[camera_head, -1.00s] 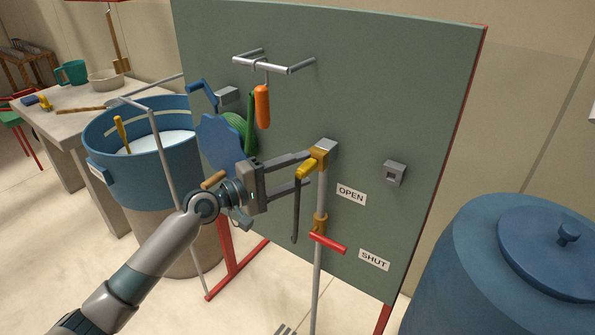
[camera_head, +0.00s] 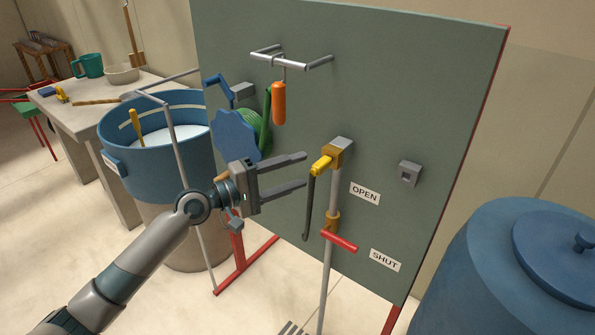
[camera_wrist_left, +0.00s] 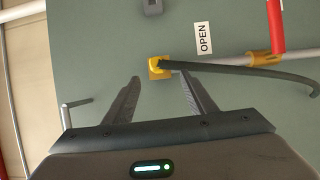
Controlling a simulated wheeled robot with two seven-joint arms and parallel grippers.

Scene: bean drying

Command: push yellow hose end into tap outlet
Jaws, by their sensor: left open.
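The yellow hose end (camera_head: 321,165) touches the left front of the brass tap head (camera_head: 341,152) on the grey-green panel. It lines up with the tap head; how deep it sits inside is hidden. The dark hose (camera_head: 308,208) hangs down from it. My left gripper (camera_head: 303,170) is open and empty, its fingertips just left of the yellow end and apart from it. In the left wrist view the yellow end (camera_wrist_left: 157,63) shows beyond and between the open fingertips (camera_wrist_left: 160,76), with the dark hose running off to the right. My right gripper is not in view.
A red lever (camera_head: 339,241) sits on the standpipe below the tap, beside the OPEN (camera_head: 365,194) and SHUT (camera_head: 385,260) labels. An orange handle (camera_head: 279,103) hangs from a bar above left. A blue tub (camera_head: 155,101) stands left, a large blue barrel (camera_head: 475,270) right.

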